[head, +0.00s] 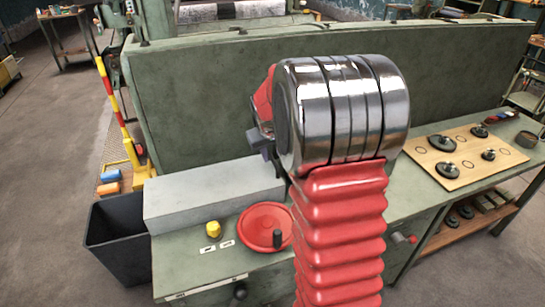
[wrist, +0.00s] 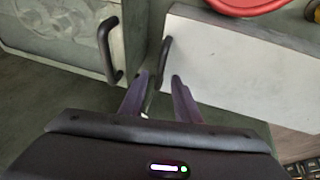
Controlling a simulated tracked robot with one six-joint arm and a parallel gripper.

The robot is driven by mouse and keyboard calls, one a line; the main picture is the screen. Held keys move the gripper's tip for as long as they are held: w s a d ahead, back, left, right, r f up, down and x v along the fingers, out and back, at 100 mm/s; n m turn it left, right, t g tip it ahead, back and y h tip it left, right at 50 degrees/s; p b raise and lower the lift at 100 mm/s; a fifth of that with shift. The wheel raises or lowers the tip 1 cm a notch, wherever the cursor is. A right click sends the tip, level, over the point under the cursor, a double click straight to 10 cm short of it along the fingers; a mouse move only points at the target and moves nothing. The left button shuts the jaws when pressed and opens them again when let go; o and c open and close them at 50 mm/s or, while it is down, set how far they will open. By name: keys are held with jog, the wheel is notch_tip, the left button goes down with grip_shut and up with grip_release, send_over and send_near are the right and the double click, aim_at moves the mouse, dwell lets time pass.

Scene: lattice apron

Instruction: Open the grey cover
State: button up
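The grey cover (head: 215,195) is a long, pale, closed box shape on the left of the green bench in the head view. In the wrist view its pale face (wrist: 245,75) fills the right side, and a black bar handle (wrist: 164,55) stands at its left edge. My gripper (wrist: 160,78) is open, with its two dark fingers apart. The handle's lower end appears between the fingertips in the picture; I cannot tell whether they touch it. In the head view my gripper (head: 262,140) is mostly hidden by my arm, above the cover's right end.
A second panel (wrist: 65,35) with a black handle (wrist: 108,50) is close left of my fingers. A green wall (head: 200,100) rises behind. A black bin (head: 115,235) stands left.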

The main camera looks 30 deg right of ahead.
jog(key=shift+x, duration=1.4)
grip_shut()
jog(key=shift+a, duration=0.1)
